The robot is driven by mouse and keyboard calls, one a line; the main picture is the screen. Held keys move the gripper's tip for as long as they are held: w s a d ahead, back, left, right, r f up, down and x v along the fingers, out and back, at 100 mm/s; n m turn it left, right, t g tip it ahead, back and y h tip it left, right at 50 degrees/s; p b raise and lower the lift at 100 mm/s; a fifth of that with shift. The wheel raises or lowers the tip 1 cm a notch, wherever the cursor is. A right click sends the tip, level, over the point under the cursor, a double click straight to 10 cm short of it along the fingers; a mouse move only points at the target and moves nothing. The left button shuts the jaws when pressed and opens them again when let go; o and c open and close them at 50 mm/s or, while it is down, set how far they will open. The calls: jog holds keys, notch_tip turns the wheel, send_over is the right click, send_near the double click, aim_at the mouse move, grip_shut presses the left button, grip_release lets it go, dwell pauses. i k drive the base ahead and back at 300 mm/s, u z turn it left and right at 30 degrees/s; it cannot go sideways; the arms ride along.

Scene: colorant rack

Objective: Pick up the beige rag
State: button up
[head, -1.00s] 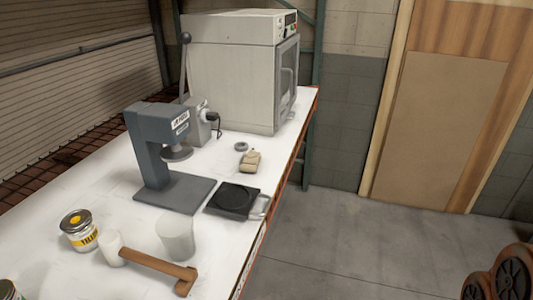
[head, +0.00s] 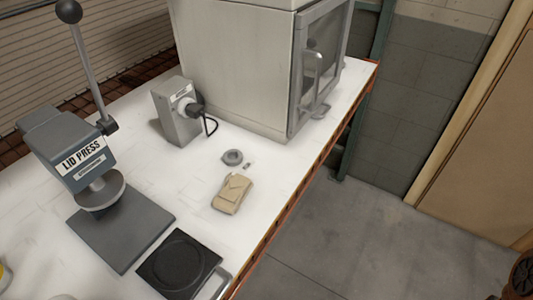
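The beige rag (head: 232,194) lies folded on the white tabletop, near the table's right edge. It sits between the black square plate in front and the large grey cabinet behind. Nothing covers it. My gripper does not show in the head view.
A grey lid press (head: 90,170) stands at the left. The black square plate (head: 180,264) has a metal handle. A small grey ring (head: 232,157) lies behind the rag. A grey box with a black plug (head: 177,112) and the large cabinet (head: 240,65) stand further back.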

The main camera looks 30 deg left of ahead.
aim_at(234, 192)
jog(key=i, duration=1.65)
jog(key=u, duration=4.85)
